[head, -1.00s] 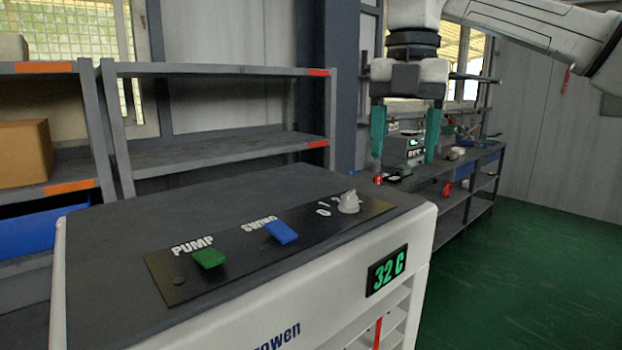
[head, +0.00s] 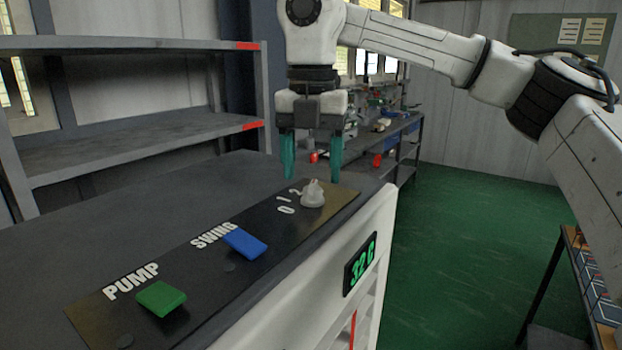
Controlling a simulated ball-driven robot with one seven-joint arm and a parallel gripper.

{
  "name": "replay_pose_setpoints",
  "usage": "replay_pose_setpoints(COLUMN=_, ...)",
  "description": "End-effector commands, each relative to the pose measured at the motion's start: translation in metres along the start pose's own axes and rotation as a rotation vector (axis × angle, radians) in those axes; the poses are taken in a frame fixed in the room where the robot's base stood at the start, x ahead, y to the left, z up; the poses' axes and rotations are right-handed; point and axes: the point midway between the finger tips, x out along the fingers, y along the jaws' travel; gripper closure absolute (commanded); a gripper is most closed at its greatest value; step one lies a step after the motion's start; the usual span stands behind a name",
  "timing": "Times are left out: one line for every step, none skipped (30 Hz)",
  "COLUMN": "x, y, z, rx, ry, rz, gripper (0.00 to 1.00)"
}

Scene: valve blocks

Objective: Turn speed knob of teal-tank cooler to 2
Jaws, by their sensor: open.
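The cooler (head: 130,215) fills the lower left of the head view, with a dark top and a white front; its tank is not in view. Its speed knob (head: 313,194) is light grey and sits at the far right end of the black control panel (head: 200,262). The marks 0, 1 and 2 are printed to the knob's left; I cannot tell exactly which mark it points at. My gripper (head: 312,174) points down with teal fingers apart. It is open and empty, with its fingertips just above or behind the knob in the picture; contact cannot be told.
A green PUMP switch (head: 161,298) and a blue SWING switch (head: 245,242) sit on the same panel. A display (head: 360,264) reads 32 C. Grey shelves (head: 130,133) stand behind at left. A workbench (head: 390,135) is behind. Green floor (head: 470,235) lies open at right.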

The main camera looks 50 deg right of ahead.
Motion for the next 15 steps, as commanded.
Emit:
replay_pose_setpoints(x=0.007, y=0.0, z=0.0, rx=-0.002, ry=0.002, rz=0.0, gripper=0.36)
replay_pose_setpoints(x=0.011, y=0.0, z=0.0, rx=-0.002, ry=0.002, rz=0.0, gripper=0.36)
replay_pose_setpoints(x=0.016, y=0.0, z=0.0, rx=-0.002, ry=0.002, rz=0.0, gripper=0.36)
replay_pose_setpoints(x=0.019, y=0.0, z=0.0, rx=-0.002, ry=0.002, rz=0.0, gripper=0.36)
replay_pose_setpoints(x=0.023, y=0.0, z=0.0, rx=-0.001, ry=0.001, rz=0.0, gripper=0.36)
replay_pose_setpoints(x=0.026, y=0.0, z=0.0, rx=-0.001, ry=0.001, rz=0.001, gripper=0.36)
replay_pose_setpoints(x=0.028, y=0.0, z=0.0, rx=-0.001, ry=0.0, rz=0.001, gripper=0.36)
replay_pose_setpoints(x=0.03, y=0.0, z=0.0, rx=-0.001, ry=0.0, rz=0.0, gripper=0.36)
replay_pose_setpoints(x=0.032, y=0.0, z=0.0, rx=-0.001, ry=0.0, rz=0.0, gripper=0.36)
replay_pose_setpoints(x=0.033, y=0.0, z=0.0, rx=-0.001, ry=0.0, rz=0.0, gripper=0.36)
replay_pose_setpoints(x=0.033, y=0.0, z=0.0, rx=-0.001, ry=0.0, rz=0.0, gripper=0.36)
replay_pose_setpoints(x=0.034, y=0.0, z=0.0, rx=-0.001, ry=0.0, rz=0.0, gripper=0.36)
replay_pose_setpoints(x=0.034, y=0.0, z=0.0, rx=-0.001, ry=0.0, rz=0.0, gripper=0.36)
replay_pose_setpoints(x=0.034, y=0.0, z=0.0, rx=-0.001, ry=0.0, rz=0.001, gripper=0.36)
replay_pose_setpoints(x=0.034, y=0.0, z=0.0, rx=0.0, ry=0.0, rz=0.001, gripper=0.36)
